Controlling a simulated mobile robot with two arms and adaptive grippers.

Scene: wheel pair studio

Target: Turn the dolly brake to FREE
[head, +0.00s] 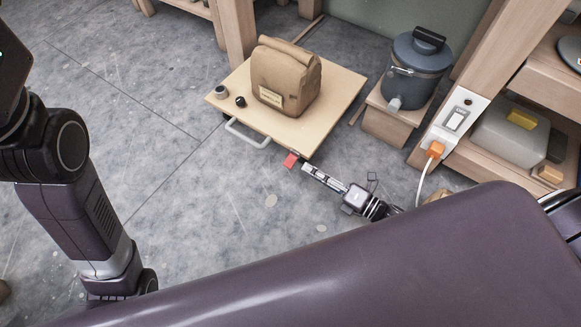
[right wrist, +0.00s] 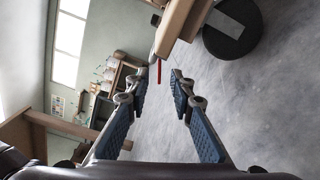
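The dolly (head: 222,98) is a low board of pale wood with a light bar handle (head: 246,135) at its front left. A red brake lever (head: 291,159) sticks out at its front corner. The lever also shows in the right wrist view (right wrist: 159,71) as a thin red bar hanging beside the board edge (right wrist: 172,30). My right gripper (head: 305,167) points at the lever from the right, close to it. In the right wrist view its fingers (right wrist: 160,82) are apart, with the lever seen between the tips; contact cannot be told. No brake marking is legible. My left gripper is out of view.
A brown bag (head: 285,78) stands on the dolly, with two small dark knobs (head: 230,96) beside it. A black wheel (right wrist: 232,30) shows under the board. A blue-grey pot (head: 416,70) and wooden shelving stand right. An orange plug (head: 436,149) trails a white cable.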

